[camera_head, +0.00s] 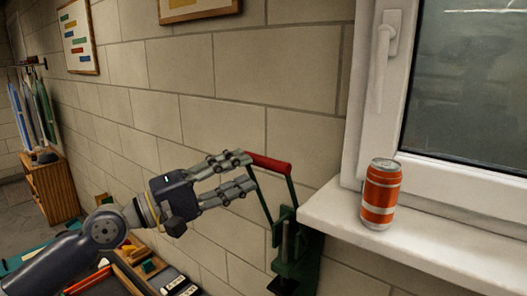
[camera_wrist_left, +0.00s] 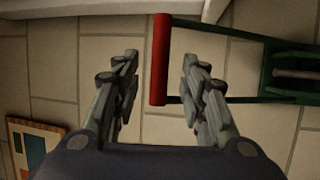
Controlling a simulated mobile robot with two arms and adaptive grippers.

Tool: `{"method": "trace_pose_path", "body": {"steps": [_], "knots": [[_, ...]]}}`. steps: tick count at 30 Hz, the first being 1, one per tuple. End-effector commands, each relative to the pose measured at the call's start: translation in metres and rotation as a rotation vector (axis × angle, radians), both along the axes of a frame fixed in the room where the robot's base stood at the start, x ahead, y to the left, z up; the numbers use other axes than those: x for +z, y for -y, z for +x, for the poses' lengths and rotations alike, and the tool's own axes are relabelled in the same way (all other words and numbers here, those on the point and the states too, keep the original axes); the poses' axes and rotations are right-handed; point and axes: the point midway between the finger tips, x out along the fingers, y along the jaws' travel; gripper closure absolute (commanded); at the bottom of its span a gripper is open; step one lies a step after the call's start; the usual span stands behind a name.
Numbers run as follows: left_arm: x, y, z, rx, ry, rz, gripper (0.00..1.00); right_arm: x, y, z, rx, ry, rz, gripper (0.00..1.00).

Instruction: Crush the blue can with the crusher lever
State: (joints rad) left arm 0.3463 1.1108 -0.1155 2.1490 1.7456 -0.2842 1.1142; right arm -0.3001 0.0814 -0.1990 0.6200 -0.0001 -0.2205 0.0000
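The can crusher (camera_head: 287,245) is a green wall-mounted frame with a long lever ending in a red handle (camera_head: 268,163). The lever stands raised, leaning up and left. My left gripper (camera_head: 248,171) is at the handle's left end with its fingers apart. In the left wrist view the red handle (camera_wrist_left: 160,60) appears between the two open fingers, with a gap on each side. How deep it sits between them is unclear. No blue can shows in either view. My right gripper is not in view.
An orange can with pale bands (camera_head: 381,193) stands upright on the white windowsill (camera_head: 440,240), right of the crusher. The block wall is close behind my left gripper. A bench with wooden trays and tools (camera_head: 130,275) lies below my left arm.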

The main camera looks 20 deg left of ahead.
Motion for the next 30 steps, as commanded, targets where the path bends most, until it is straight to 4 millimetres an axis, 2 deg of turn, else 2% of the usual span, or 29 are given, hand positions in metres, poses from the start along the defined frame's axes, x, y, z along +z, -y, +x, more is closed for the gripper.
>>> {"method": "trace_pose_path", "body": {"steps": [1, 3, 12, 18, 27, 30], "knots": [[0.007, 0.004, 0.004, -0.001, 0.003, 0.000, 0.60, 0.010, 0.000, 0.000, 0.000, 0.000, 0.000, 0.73], [0.010, 0.010, 0.010, -0.001, 0.003, -0.002, 0.60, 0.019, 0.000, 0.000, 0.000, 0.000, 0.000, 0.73], [0.014, 0.033, 0.035, -0.001, 0.002, -0.002, 0.60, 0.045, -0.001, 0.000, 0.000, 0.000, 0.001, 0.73], [0.012, 0.041, 0.043, -0.001, 0.001, 0.002, 0.60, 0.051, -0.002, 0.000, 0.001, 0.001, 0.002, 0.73], [0.011, 0.042, 0.044, -0.001, 0.001, 0.002, 0.60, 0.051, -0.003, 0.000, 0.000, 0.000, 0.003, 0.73], [0.011, 0.042, 0.044, -0.001, 0.001, 0.002, 0.83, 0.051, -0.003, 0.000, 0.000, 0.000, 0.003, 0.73]]}}
